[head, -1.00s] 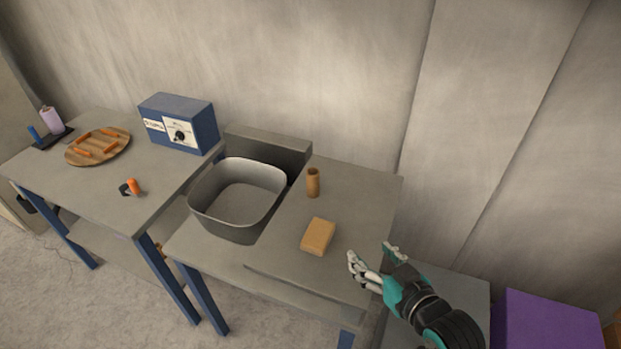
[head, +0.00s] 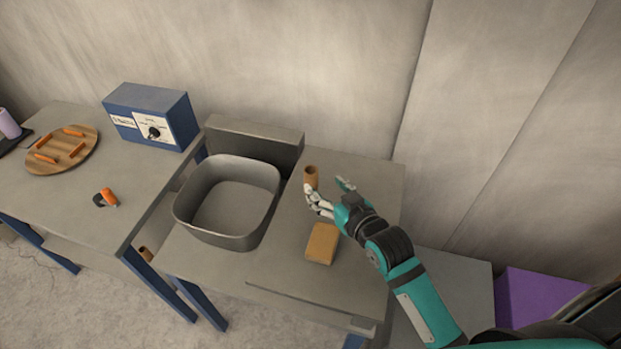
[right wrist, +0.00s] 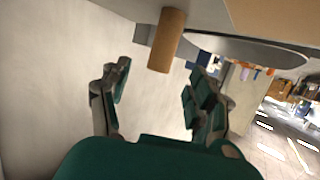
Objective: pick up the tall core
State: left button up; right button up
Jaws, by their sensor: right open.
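The tall core (head: 311,176) is a brown upright tube on the grey table (head: 280,262), to the right of the grey bin. My right gripper (head: 328,190) is open beside it, just to its right and front in the head view; one finger partly overlaps the core's lower part there. In the right wrist view the core (right wrist: 167,40) shows beyond and between the two spread fingers of the gripper (right wrist: 158,95), with nothing between the fingertips. I cannot tell whether a finger touches the core. My left gripper is not in view.
A tan block (head: 322,244) lies on the table in front of my right gripper. The grey bin (head: 228,239) stands to the left. A left table holds a blue box (head: 150,116), a round wooden board (head: 84,160) and an orange-handled item (head: 108,197). A purple box (head: 545,305) is at right.

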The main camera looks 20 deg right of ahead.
aim_at(314, 179)
jog(key=x, duration=0.3)
jog(key=shift+w, duration=0.15)
jog(key=p+x, duration=0.1)
jog(key=x, duration=0.2)
jog(key=shift+w+a+f, duration=0.2)
jog(key=shift+w+f, duration=0.05)
jog(key=shift+w, duration=0.05)
jog(key=shift+w+a+f, duration=0.1)
jog(key=shift+w+f, duration=0.1)
jog(key=shift+w, duration=0.25)
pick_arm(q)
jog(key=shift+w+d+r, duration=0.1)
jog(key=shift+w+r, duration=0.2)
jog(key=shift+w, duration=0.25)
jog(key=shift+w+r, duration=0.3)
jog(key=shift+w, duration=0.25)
pick_arm(e)
jog(key=shift+s, duration=0.1)
jog(key=shift+c, duration=0.9)
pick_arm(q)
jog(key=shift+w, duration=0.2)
pick_arm(e)
jog(key=c, duration=0.9)
